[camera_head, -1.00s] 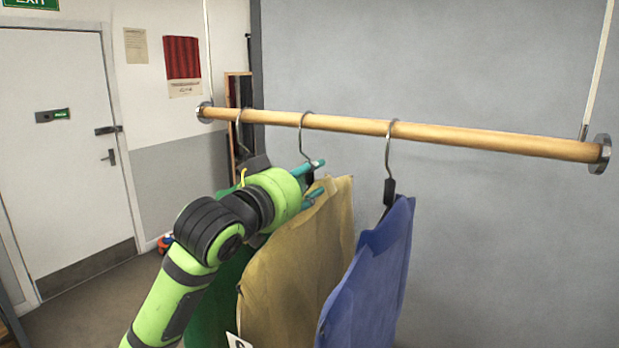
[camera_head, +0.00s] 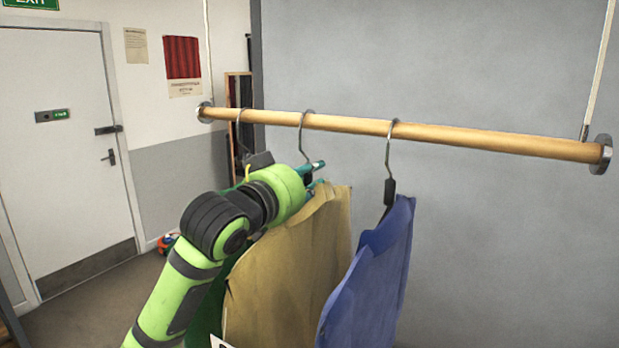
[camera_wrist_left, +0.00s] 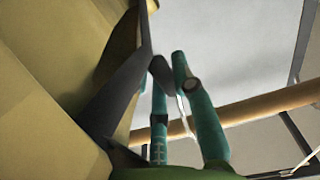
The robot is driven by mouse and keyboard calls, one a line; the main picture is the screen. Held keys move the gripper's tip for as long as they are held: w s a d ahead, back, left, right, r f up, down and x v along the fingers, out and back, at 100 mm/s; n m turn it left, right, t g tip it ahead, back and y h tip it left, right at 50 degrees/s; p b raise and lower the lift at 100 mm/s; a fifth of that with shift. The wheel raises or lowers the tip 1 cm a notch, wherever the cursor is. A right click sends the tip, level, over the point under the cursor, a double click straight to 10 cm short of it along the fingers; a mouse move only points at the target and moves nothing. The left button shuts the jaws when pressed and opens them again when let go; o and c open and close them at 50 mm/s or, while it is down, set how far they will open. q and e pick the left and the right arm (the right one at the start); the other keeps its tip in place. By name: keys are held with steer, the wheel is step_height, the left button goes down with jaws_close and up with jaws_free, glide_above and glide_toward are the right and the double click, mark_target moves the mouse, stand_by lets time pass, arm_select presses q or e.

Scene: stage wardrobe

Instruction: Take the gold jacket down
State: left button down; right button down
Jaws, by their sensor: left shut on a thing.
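The gold jacket (camera_head: 290,265) hangs between a green one and a blue one, its metal hanger hook (camera_head: 304,140) over the wooden rail (camera_head: 470,138). My left gripper (camera_head: 316,173) is at the top of the gold jacket, just below the hook. Its teal fingers are shut on the neck of the gold jacket's hanger. In the left wrist view, the gold cloth (camera_wrist_left: 45,115) fills the left side, and the dark hanger (camera_wrist_left: 115,100) reaches up to the fingers (camera_wrist_left: 172,85). My forearm hides much of the green jacket. My right gripper is not in view.
The blue jacket (camera_head: 372,275) hangs close on the right of the gold one. The green jacket (camera_head: 203,315) is behind my arm, its hook (camera_head: 238,130) on the rail. The rail is bare to the right, before a grey wall (camera_head: 520,240). A white door (camera_head: 60,180) stands left.

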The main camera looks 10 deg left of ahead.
arm_select(q)
steer(key=shift+r, duration=1.5)
steer(key=shift+s, duration=0.1)
steer(key=shift+v, duration=1.5)
steer(key=shift+b+v, duration=0.4)
steer(key=shift+v, duration=2.6)
